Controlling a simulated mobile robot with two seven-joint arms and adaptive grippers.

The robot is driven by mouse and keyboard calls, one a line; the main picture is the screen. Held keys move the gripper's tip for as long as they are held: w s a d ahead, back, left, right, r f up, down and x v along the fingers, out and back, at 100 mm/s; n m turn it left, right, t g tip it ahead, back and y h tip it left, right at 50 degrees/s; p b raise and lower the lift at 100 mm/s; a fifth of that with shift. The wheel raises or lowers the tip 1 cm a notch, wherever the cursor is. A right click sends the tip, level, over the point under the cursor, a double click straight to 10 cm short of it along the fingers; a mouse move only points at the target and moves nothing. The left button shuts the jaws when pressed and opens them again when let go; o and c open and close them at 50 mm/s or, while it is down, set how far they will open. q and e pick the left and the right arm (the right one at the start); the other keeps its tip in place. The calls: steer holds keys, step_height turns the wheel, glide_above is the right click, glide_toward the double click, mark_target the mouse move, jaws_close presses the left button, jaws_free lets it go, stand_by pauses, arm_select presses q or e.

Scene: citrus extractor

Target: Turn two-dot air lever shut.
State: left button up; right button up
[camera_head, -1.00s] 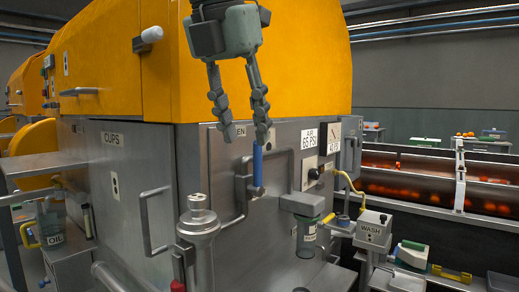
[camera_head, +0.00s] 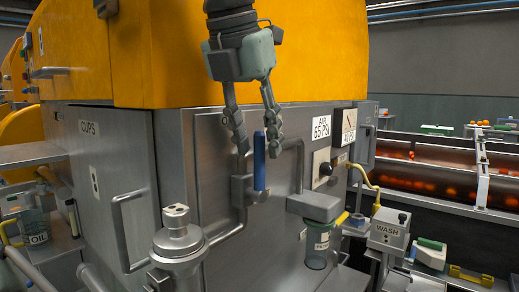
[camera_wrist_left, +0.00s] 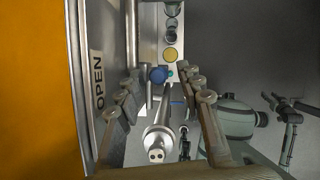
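The air lever is a blue handle (camera_head: 259,162) standing upright at a grey valve block on the bent pipe, on the front of the steel cabinet. My left gripper (camera_head: 259,147) hangs fingers down over it, open. Its fingertips are on either side of the handle's upper end, with a gap visible. In the left wrist view the round blue handle end (camera_wrist_left: 158,75) shows between the spread fingers (camera_wrist_left: 160,83), apart from both. In that view a grey-green body with dark links (camera_wrist_left: 236,118) at the right looks like my right gripper; its finger state is unclear. The head view does not show it.
A steel canister (camera_head: 178,240) stands at the lower left front, beside a cabinet handle (camera_head: 124,235). A grey-capped clear bowl (camera_head: 316,207) hangs right of the lever.

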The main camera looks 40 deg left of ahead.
arm_select(q)
steer(key=shift+x, duration=1.1)
steer(key=shift+c, duration=0.4)
jaws_close()
